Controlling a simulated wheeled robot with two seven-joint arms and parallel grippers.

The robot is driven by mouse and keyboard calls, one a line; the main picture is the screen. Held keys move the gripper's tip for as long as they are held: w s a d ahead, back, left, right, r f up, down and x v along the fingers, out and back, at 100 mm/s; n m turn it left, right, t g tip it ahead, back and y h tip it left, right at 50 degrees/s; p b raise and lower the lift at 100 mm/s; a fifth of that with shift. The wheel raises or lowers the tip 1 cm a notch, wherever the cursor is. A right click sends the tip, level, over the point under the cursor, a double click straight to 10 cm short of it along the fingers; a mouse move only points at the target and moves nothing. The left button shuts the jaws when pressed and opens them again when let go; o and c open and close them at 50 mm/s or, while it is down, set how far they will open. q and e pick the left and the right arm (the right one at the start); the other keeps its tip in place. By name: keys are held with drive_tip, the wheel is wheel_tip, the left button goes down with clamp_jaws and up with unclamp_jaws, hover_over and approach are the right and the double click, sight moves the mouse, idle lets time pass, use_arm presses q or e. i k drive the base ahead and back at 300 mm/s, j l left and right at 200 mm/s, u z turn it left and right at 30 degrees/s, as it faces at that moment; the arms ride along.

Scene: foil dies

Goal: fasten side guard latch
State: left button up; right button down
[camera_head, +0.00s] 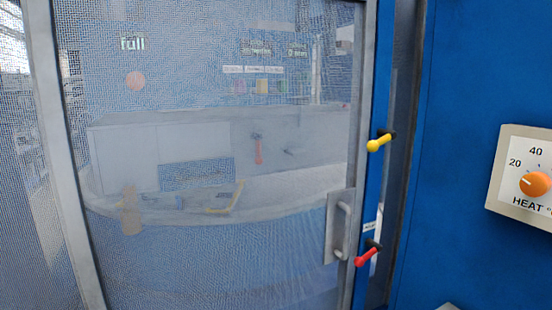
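A mesh side guard door (210,245) in a grey frame fills the left and middle of the head view. A grey pull handle (343,230) sits at its right edge. On the blue post right of the door are two small levers that look like latches. The upper lever is yellow (378,143), and its knob points left and slightly down. The lower lever is red (365,254), and its knob points down and left. I cannot tell whether either lever engages the door. Neither of my grippers is in view.
A blue panel (470,90) stands to the right, with a heat dial box (533,180) and its orange knob. Through the mesh I see a pale machine bed, an orange-red lever (258,148) and a yellow bent piece, all blurred.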

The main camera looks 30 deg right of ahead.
sight(385, 136)
drive_tip(key=z, duration=1.55)
